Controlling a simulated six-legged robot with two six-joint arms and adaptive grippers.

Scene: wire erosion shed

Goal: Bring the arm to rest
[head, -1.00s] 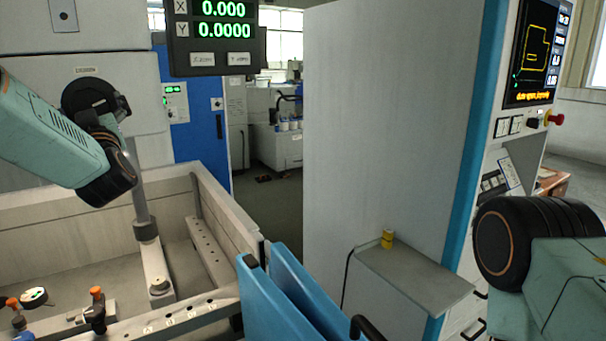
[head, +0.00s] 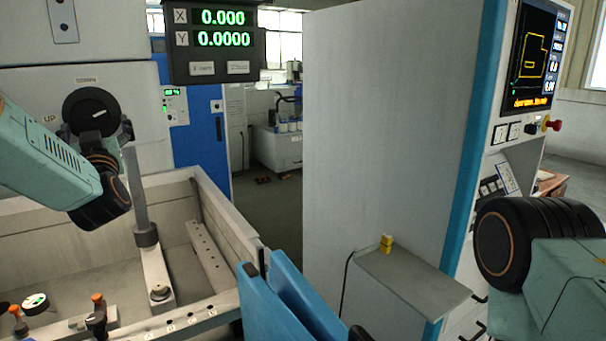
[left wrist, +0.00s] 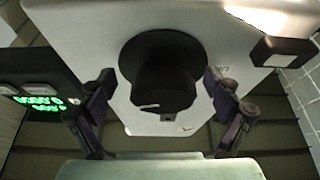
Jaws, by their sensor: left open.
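My left gripper (head: 96,136) is open, its two fingers apart in front of a round black knob (head: 90,106) on the pale machine head. In the left wrist view, the knob (left wrist: 165,68) lies ahead between the spread fingers of the left gripper (left wrist: 163,112), with a visible gap on both sides. Nothing is held. The knob bears a short white mark, and the letters UP show to its left in the head view. My left arm (head: 45,160) comes in from the left. My right arm (head: 540,245) shows at the right edge; its gripper is out of view.
Below the left arm is an open machine tank (head: 225,225) with an upright grey post (head: 140,195). A readout (head: 215,42) hangs right of the knob. A tall white cabinet (head: 390,130) with a small shelf (head: 415,280) stands between my arms. A blue door (head: 290,305) is low in front.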

